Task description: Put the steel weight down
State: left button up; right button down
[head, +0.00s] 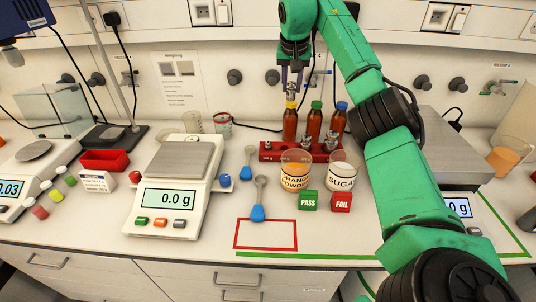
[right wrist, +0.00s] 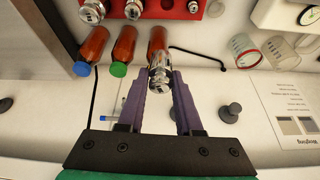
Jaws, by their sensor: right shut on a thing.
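The steel weight (head: 291,89) is a small shiny knobbed cylinder. My right gripper (head: 292,80) is shut on it in the head view, in the air just above the yellow-capped bottle. In the right wrist view the weight (right wrist: 159,78) sits between the purple fingertips (right wrist: 160,80). The red weight block (head: 276,156) stands below and in front of the bottles, with several steel weights in it. It shows at the top of the right wrist view (right wrist: 165,8). Whether the weight touches the bottle cap is hard to tell. My left gripper is not in view.
Brown bottles (head: 313,124) with coloured caps stand behind the block. Orange powder (head: 294,172) and sugar (head: 342,172) beakers stand before it. A balance (head: 181,160) reading 0.0 g is at left.

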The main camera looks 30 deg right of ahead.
aim_at(289, 90)
jog(key=shift+a+f, duration=0.2)
jog(key=shift+f, duration=0.2)
notch_tip(289, 90, down, 2)
jog(key=shift+a+f+b, duration=0.1)
jog(key=shift+f+b, duration=0.05)
jog(key=shift+b, duration=0.35)
jog(key=f, duration=1.1)
jog(key=w+f+p, duration=0.1)
jog(key=f, duration=0.4)
jog(key=shift+f, duration=0.55)
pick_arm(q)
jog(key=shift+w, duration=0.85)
pick_arm(e)
jog(key=shift+f, duration=0.1)
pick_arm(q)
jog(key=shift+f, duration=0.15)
pick_arm(e)
jog(key=shift+s+f, duration=0.1)
jog(key=shift+f, duration=0.2)
